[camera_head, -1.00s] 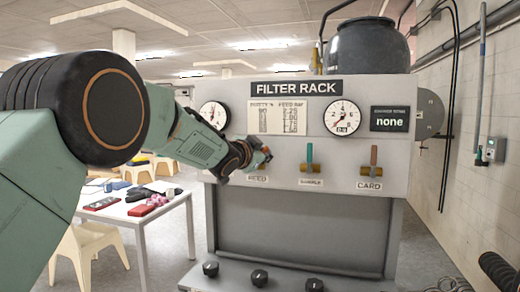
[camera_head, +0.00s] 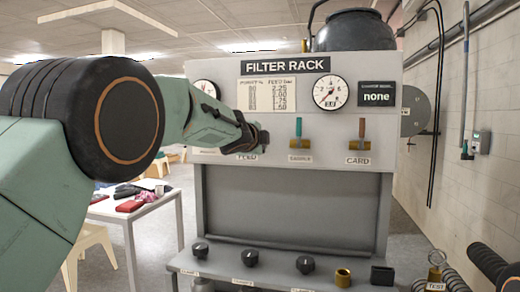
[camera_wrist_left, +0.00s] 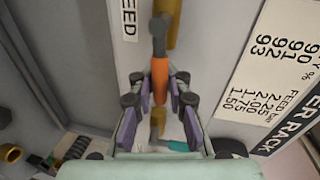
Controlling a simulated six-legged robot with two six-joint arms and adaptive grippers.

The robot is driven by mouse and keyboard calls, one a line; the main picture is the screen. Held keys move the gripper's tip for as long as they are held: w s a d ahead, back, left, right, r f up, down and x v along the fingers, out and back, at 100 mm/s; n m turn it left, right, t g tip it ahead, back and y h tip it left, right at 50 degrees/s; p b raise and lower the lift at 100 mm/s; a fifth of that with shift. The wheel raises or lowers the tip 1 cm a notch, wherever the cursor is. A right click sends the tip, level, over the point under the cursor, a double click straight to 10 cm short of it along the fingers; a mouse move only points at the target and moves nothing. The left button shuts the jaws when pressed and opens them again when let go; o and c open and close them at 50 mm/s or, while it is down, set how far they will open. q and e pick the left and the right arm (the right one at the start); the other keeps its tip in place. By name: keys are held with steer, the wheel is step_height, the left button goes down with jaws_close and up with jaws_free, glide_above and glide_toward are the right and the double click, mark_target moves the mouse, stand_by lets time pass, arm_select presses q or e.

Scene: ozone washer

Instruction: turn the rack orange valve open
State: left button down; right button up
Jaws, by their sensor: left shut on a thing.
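The filter rack (camera_head: 285,208) stands ahead with a row of valves on its panel. The orange valve handle (camera_wrist_left: 160,80), beside the FEED label, lies between the fingers of my left gripper (camera_wrist_left: 160,103) in the left wrist view. The gripper is shut on it. In the head view my left gripper (camera_head: 264,138) is at the FEED valve and hides most of it. A green-handled valve (camera_head: 299,128) and a brown-handled CARD valve (camera_head: 362,128) are to its right, both handles upright.
A gauge (camera_head: 332,92) and a display reading "none" (camera_head: 377,94) are above the valves. Black knobs (camera_head: 251,258) line the lower ledge. A white table (camera_head: 130,212) with items stands at the left. A tank (camera_head: 353,30) tops the rack.

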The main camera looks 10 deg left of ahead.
arm_select(q)
steer(key=shift+f+m+b, duration=0.3)
steer(key=shift+f+m, duration=0.1)
steer(key=shift+f, duration=0.25)
steer(key=c, duration=1.8)
jaws_free()
steer(key=o, duration=0.5)
steer(key=shift+s+r, duration=0.3)
steer(key=shift+r, duration=0.05)
steer(key=shift+w, duration=0.15)
steer(key=shift+w, duration=0.1)
